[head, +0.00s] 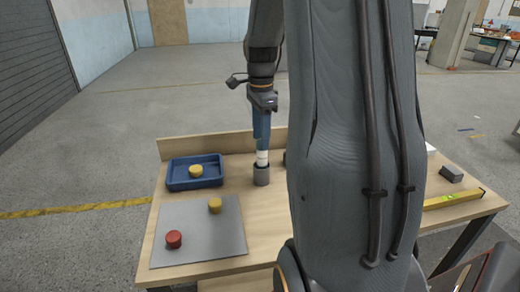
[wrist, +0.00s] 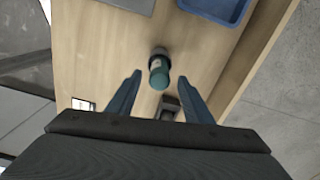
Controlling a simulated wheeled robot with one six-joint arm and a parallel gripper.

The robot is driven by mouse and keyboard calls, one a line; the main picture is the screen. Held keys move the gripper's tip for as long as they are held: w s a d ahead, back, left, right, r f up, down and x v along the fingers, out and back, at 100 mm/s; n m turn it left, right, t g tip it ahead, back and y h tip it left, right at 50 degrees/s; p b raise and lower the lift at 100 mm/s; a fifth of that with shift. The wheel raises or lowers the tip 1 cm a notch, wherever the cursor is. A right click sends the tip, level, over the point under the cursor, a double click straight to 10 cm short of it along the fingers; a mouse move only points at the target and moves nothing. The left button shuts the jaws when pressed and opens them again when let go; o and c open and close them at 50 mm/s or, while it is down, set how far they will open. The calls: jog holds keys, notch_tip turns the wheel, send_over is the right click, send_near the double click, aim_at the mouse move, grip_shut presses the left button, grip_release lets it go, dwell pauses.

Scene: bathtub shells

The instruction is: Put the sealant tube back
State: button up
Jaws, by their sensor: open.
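The sealant tube (head: 262,158) is white in the head view and stands upright in a small grey cup-like holder (head: 261,175) near the table's back edge. In the wrist view the tube's teal top end (wrist: 160,80) points toward the camera, with the dark holder (wrist: 159,52) around its base. My gripper (head: 262,144) points down directly over the tube. In the wrist view its two blue fingers (wrist: 160,76) are apart, one on each side of the tube's top, with gaps visible. The tube's upper end is hidden by the fingers in the head view.
A blue tray (head: 177,184) holding a yellow round piece (head: 196,171) lies left of the holder. A grey mat (head: 205,241) bears a yellow piece (head: 215,204) and a red one (head: 174,239). A yellow level (head: 455,199) and dark block (head: 452,174) lie right. My arm hides the table's middle.

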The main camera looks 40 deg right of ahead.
notch_tip(320, 180, up, 7)
jog(key=shift+f+b, duration=0.2)
jog(key=shift+b, duration=0.3)
jog(key=s+a+f+n, duration=0.4)
jog(key=a+f+n, duration=0.1)
jog(key=a+n, duration=0.2)
jog(key=s+a+f+n, duration=0.4)
jog(key=a+n, duration=0.3)
jog(key=a, duration=0.2)
jog(key=s+a+f+n, duration=0.5)
jog(key=a+n, duration=0.2)
jog(key=a, duration=0.1)
jog(key=shift+s+a+f+t, duration=0.2)
jog(key=shift+s+f+t, duration=0.1)
jog(key=shift+f, duration=0.05)
jog(key=shift+a+n, duration=0.1)
jog(key=shift+n, duration=0.2)
